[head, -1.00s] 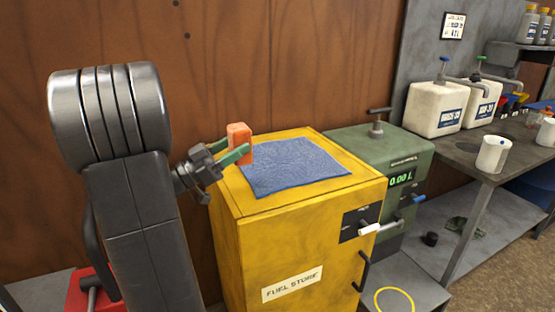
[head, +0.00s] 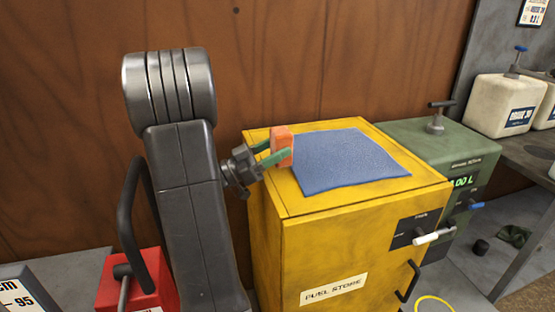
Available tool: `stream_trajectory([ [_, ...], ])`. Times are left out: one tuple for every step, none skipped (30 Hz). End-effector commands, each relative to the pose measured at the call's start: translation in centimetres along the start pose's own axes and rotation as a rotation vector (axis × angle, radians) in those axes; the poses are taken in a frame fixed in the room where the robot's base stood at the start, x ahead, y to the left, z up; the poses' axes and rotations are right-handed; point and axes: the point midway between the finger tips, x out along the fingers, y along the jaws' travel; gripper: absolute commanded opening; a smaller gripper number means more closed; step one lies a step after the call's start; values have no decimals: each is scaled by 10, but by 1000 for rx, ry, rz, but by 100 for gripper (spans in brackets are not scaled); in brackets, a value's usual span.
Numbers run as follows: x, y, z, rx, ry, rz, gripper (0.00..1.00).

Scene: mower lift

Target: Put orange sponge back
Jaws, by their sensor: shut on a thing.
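The orange sponge (head: 281,145) is an upright block held between the green fingers of my gripper (head: 275,153). My gripper is shut on it. The sponge is over the left part of the yellow fuel store cabinet's top (head: 290,203), at the left edge of the blue cloth (head: 345,160). I cannot tell whether the sponge touches the top or hangs just above it. The far finger is partly hidden by the sponge.
A green unit (head: 440,145) with a T-handle and a lit display stands right of the cabinet. White jugs (head: 503,105) stand on a grey bench at the far right. A red can (head: 137,285) is at the lower left. A wooden wall is behind.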

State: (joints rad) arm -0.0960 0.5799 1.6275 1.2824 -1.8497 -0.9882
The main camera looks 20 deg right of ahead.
Motion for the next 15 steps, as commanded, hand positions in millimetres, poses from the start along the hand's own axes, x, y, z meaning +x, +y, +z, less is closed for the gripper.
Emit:
stream_trajectory([
  [-3,0,8,-5,1,-1,36],
  [-5,0,13,-5,1,-1,36],
  [-8,0,18,-5,1,-1,36],
  [-9,0,22,-5,1,-1,36],
  [-10,0,25,-4,0,-1,36],
  [-11,0,27,-3,0,0,36],
  [-11,0,27,-2,0,0,36],
  [-11,0,27,-1,0,0,36],
  [-11,0,26,-1,0,1,36],
  [-11,0,26,-1,0,0,36],
  [-11,0,26,-1,0,0,36],
  [-11,0,26,-1,0,0,36],
  [-11,0,27,-1,0,0,36],
  [-11,0,28,-1,0,0,36],
  [-12,0,29,-1,0,0,36],
])
